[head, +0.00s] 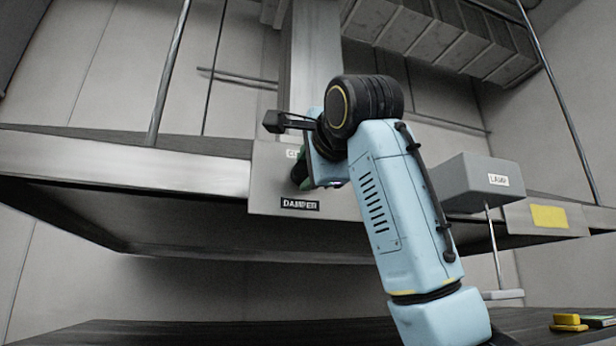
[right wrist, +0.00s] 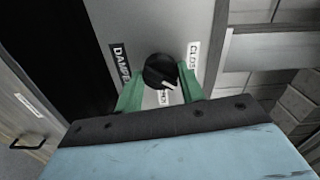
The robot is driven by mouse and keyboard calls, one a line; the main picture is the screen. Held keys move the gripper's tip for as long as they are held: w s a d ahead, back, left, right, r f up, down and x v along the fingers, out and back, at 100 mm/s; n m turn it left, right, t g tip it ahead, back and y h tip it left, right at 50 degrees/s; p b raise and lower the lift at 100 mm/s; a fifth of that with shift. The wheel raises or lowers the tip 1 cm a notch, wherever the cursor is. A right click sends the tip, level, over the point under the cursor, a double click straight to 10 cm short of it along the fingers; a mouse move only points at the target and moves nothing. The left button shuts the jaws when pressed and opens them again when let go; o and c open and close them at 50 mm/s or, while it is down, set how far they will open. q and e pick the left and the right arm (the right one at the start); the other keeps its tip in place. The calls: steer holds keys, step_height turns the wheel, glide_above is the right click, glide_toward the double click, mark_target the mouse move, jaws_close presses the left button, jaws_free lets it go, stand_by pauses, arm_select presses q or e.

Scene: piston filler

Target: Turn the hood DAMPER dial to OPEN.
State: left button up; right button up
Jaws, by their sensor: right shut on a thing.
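The black damper dial (right wrist: 159,71) with a white pointer sits on a grey plate (head: 262,190) on the hood's front. The DAMPER label (head: 300,204) is on the plate's lower part. In the right wrist view the dial is between the green fingers of my right gripper (right wrist: 160,80), which is shut on it. The pointer aims between the CLOSED label (right wrist: 192,57) and the partly hidden OPEN label (right wrist: 164,98), closer to OPEN. My left gripper is not in view.
A grey LAMP box (head: 478,181) with a rod hanging below it is right of my right arm. A yellow label (head: 549,216) is on the hood edge further right. Yellow items (head: 569,322) lie on the dark surface at bottom right. Left of the plate, the hood front is clear.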

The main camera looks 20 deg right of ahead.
steer(key=m, duration=0.4)
steer(key=shift+a+f+m, duration=0.1)
steer(key=shift+f+m, duration=0.05)
steer(key=shift+m, duration=0.15)
steer(key=m, duration=0.3)
steer(key=shift+w+m+p, duration=0.1)
steer(key=shift+m+p, duration=0.2)
steer(key=shift+m, duration=1.1)
steer(key=o, duration=1)
steer(key=shift+c, duration=0.2)
steer(key=shift+s, duration=0.2)
steer(key=s+b, duration=0.4)
steer(key=s, duration=0.9)
steer(key=shift+d, duration=0.35)
